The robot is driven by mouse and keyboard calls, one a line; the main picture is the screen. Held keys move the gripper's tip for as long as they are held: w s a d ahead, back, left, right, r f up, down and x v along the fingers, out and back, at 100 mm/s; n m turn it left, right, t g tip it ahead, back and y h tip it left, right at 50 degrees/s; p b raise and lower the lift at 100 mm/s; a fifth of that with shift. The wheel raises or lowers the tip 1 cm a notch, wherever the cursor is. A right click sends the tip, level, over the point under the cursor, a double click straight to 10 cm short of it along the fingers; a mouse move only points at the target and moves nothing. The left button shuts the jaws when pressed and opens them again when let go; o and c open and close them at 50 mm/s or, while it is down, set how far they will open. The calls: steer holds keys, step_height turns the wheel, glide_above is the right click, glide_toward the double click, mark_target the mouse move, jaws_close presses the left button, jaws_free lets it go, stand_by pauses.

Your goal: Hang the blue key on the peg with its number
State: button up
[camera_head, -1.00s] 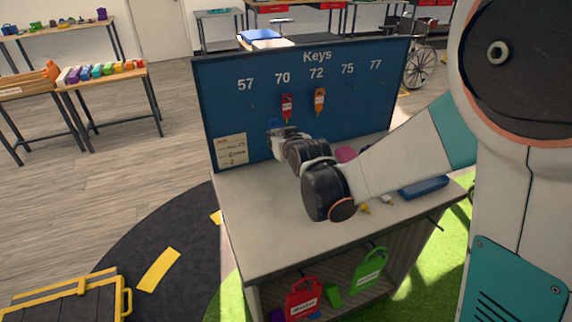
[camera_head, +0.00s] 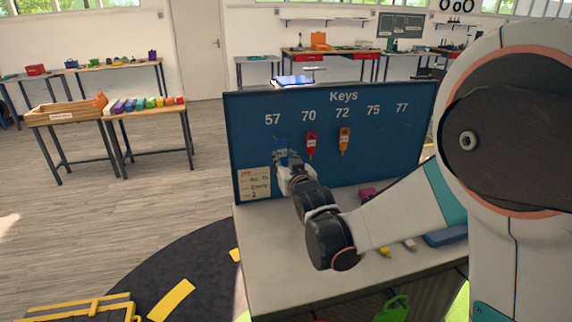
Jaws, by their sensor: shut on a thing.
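My gripper (camera_head: 280,160) is at the blue key board (camera_head: 255,115), just below the number 57. It is shut on the blue key (camera_head: 280,146), which shows as a small blue patch at the fingertips, partly hidden by the gripper. I cannot tell whether the key touches the peg, and the key's own number is too small to read. The peg under 57 is hidden behind the key and gripper. A red key (camera_head: 311,144) hangs under 70 and an orange key (camera_head: 344,140) hangs under 72. No keys hang under 75 and 77.
A paper note (camera_head: 254,184) is on the board's lower left. The tabletop (camera_head: 285,235) below holds a pink item (camera_head: 367,194), yellow and white small items and a blue case (camera_head: 446,236) at the right. My arm spans the board's lower middle.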

steer(key=x, duration=0.6)
steer(key=shift+w+a+f+b, duration=0.2)
steer(key=shift+w+f+b, duration=0.35)
steer(key=shift+w, duration=0.15)
steer(key=shift+c, duration=0.3)
stand_by(0.6)
steer(key=o, duration=0.9)
